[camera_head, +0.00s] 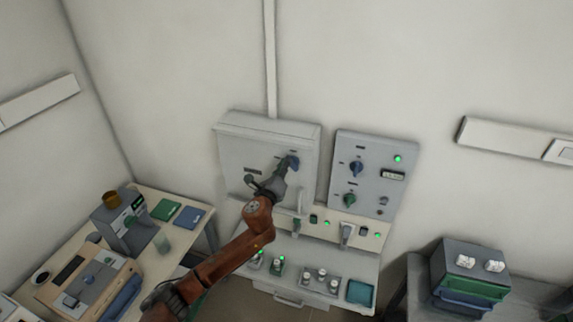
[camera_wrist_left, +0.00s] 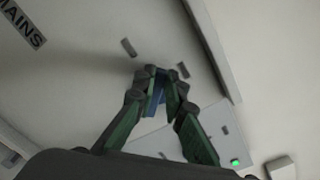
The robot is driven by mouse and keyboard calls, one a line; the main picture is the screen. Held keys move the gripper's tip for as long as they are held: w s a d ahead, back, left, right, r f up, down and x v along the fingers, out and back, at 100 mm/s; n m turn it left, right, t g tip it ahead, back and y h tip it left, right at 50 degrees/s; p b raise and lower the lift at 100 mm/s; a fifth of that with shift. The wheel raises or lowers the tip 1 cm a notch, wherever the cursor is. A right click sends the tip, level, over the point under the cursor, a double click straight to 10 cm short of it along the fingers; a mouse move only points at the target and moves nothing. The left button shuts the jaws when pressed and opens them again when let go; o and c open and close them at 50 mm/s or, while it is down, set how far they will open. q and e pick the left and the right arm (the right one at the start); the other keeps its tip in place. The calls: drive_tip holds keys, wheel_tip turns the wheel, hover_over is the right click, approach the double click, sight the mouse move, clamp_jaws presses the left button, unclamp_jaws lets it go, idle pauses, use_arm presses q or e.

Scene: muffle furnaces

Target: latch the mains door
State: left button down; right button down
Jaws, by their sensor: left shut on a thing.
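The mains door (camera_head: 235,155) is the front of a grey wall box. It looks closed against the box, with its MAINS label (camera_wrist_left: 22,25) at the upper left of the left wrist view. A blue latch handle (camera_head: 293,162) sits near the door's right side. My left gripper (camera_head: 286,167) reaches up to it and is shut on it. In the left wrist view the fingertips (camera_wrist_left: 160,76) close around the blue handle (camera_wrist_left: 155,98), which is mostly hidden between the fingers. The handle's exact angle is hard to tell. My right gripper is not in view.
A grey panel (camera_head: 373,203) with a blue knob, a green knob and a lit green lamp (camera_head: 398,158) is right of the box. Below is a sloped console (camera_head: 320,265) with switches. A left desk (camera_head: 190,240) holds instruments. A drawer unit (camera_head: 470,275) stands at right.

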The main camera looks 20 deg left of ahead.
use_arm(q)
drive_tip(key=shift+a+f+n+b, duration=0.15)
drive_tip(key=shift+f+n, duration=0.2)
drive_tip(key=shift+n, duration=1.2)
drive_tip(key=shift+a+f+n+b, duration=0.1)
drive_tip(key=shift+f+n+b, duration=0.15)
drive_tip(key=shift+n, duration=1.35)
drive_tip(key=shift+a+f+n+b, duration=0.15)
drive_tip(key=shift+f+n, duration=0.25)
drive_tip(key=shift+n, duration=1.15)
drive_tip(key=c, duration=2)
unclamp_jaws()
drive_tip(key=s, duration=1.2)
drive_tip(key=shift+a, duration=0.2)
